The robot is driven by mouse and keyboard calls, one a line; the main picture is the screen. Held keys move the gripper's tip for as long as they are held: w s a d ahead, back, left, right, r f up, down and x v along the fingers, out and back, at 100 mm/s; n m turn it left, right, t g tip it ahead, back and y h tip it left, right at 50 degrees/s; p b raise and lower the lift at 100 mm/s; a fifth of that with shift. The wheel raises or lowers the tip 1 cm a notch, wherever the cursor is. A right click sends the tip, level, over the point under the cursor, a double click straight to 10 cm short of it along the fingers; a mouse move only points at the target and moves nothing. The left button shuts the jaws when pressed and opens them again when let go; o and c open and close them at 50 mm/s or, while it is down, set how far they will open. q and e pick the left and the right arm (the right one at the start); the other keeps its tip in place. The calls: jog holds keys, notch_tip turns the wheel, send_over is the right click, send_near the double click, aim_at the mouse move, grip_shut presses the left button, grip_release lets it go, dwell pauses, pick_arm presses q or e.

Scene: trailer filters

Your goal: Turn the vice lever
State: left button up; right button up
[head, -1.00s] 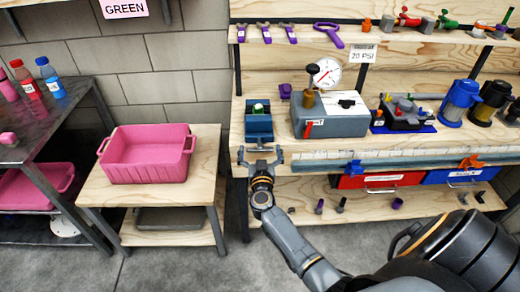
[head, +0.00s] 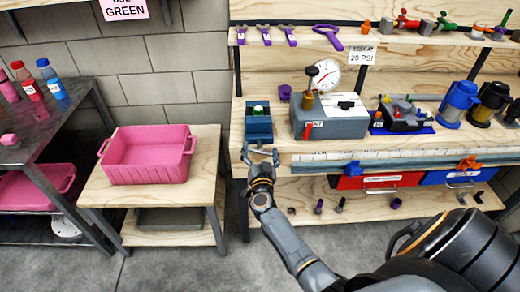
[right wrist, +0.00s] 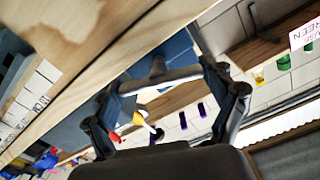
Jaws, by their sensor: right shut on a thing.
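The blue vice (head: 258,127) is mounted at the left front edge of the wooden workbench, with a small green part in its top. Its grey lever (right wrist: 160,78) shows in the right wrist view as a bar crossing between my fingers, below the bench edge. My right gripper (head: 261,155) is in front of and just below the vice, its fingers shut on the lever from both sides. It also shows in the right wrist view (right wrist: 165,95). The exact finger contact is hard to make out. My left gripper is not in view.
A grey box with a gauge (head: 330,121) stands right of the vice. A pink bin (head: 150,168) sits on a low wooden table to the left. Red and blue drawers (head: 380,182) hang under the bench. The floor between table and bench is clear.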

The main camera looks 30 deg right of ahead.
jog(key=m, duration=0.3)
jog(key=shift+m, duration=0.4)
jog(key=m, duration=0.4)
jog(key=shift+d+f+m+b, duration=0.1)
jog(key=shift+f+m+b, duration=0.05)
jog(key=shift+m+b, duration=0.15)
jog(key=m+b, duration=0.1)
jog(key=m, duration=0.3)
jog(key=shift+s, duration=0.1)
jog(key=shift+f+m+b, duration=0.1)
jog(key=shift+m+b, duration=0.55)
jog(key=shift+m, duration=1.55)
jog(key=o, duration=1)
